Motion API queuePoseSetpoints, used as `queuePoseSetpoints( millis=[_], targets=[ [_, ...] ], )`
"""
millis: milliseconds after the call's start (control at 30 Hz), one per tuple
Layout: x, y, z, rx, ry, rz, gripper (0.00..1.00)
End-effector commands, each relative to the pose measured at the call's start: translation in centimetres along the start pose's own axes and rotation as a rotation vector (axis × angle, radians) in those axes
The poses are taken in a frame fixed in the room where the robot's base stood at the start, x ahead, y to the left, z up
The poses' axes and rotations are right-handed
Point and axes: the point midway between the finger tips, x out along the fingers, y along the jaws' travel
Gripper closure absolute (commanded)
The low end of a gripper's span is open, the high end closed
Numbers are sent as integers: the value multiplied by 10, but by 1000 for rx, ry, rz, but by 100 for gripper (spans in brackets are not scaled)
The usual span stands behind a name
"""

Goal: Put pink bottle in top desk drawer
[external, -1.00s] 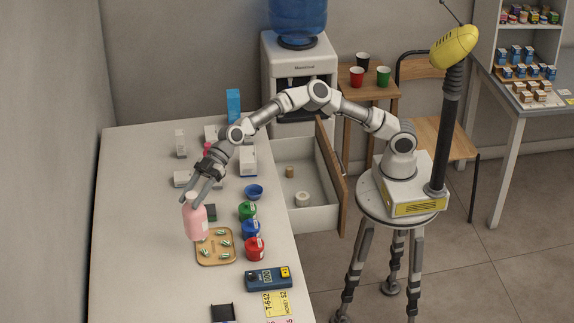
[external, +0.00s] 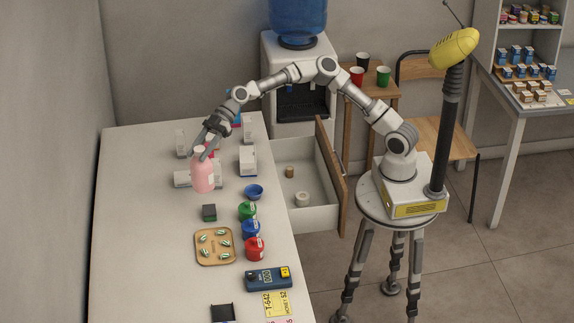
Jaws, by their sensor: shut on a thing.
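A pink bottle (external: 203,175) with a pale top hangs upright in my gripper (external: 203,150), which is shut on it. The bottle seems to be above the white desk (external: 150,260), in front of some white boxes; its exact height is hard to tell. The open desk drawer (external: 318,218) sticks out from the desk's right side. It has white walls and a brown wooden front, and holds a small brown cylinder (external: 290,172) and a white roll-like item (external: 302,199). Whether another drawer lies beneath is hidden.
White boxes (external: 248,161) stand on the desk around the bottle. A blue bowl (external: 254,192) and green, blue and red jars (external: 254,249) line the desk's right edge near the drawer. A wooden tray (external: 202,258) sits further forward. The water cooler (external: 285,70) stands behind the drawer.

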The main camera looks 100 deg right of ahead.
Motion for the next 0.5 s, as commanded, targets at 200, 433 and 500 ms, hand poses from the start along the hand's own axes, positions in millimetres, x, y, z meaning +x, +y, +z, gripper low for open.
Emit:
queuePoseSetpoints(
  millis=[200, 433, 500],
  targets=[
    [-68, 17, 26, 2, 1, 3, 100],
    [-139, 20, 47, 0, 1, -1, 100],
    [-160, 18, 53, -1, 2, -2, 100]
  ],
)
